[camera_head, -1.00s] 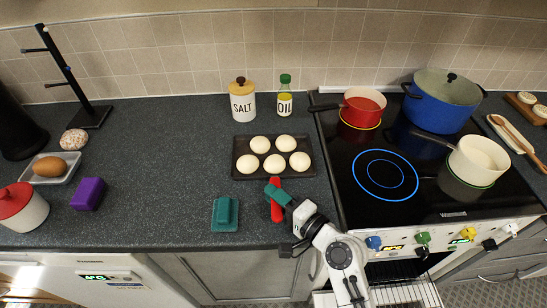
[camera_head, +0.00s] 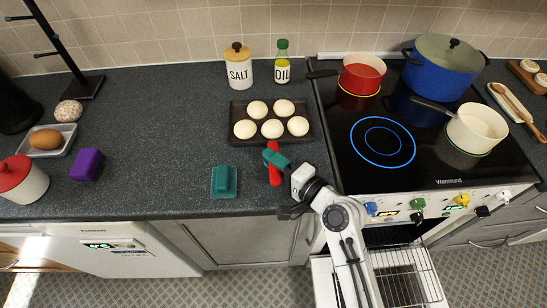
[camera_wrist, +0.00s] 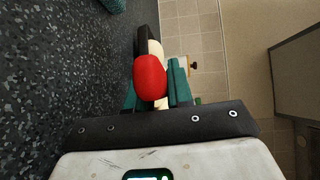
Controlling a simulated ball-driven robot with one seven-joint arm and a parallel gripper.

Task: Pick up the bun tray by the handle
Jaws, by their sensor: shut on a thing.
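The bun tray (camera_head: 238,113) is a dark rectangular tray with several pale round buns (camera_head: 272,128) on it. It sits on the dark counter left of the hob. Its red handle (camera_head: 274,178) points toward the counter's front edge. My gripper (camera_head: 273,157), with teal fingers, is shut on the handle. In the wrist view the handle's rounded red end (camera_wrist: 150,78) shows between the teal fingers (camera_wrist: 153,92). The tray looks level; I cannot tell whether it is clear of the counter. In the wrist view most of the tray is hidden behind the handle.
A salt jar (camera_head: 239,72) and an oil bottle (camera_head: 282,70) stand behind the tray. A red pan (camera_head: 362,75) is at the hob's back left. A teal block (camera_head: 224,181) lies left of the handle. The counter further left is clear up to a purple block (camera_head: 87,164).

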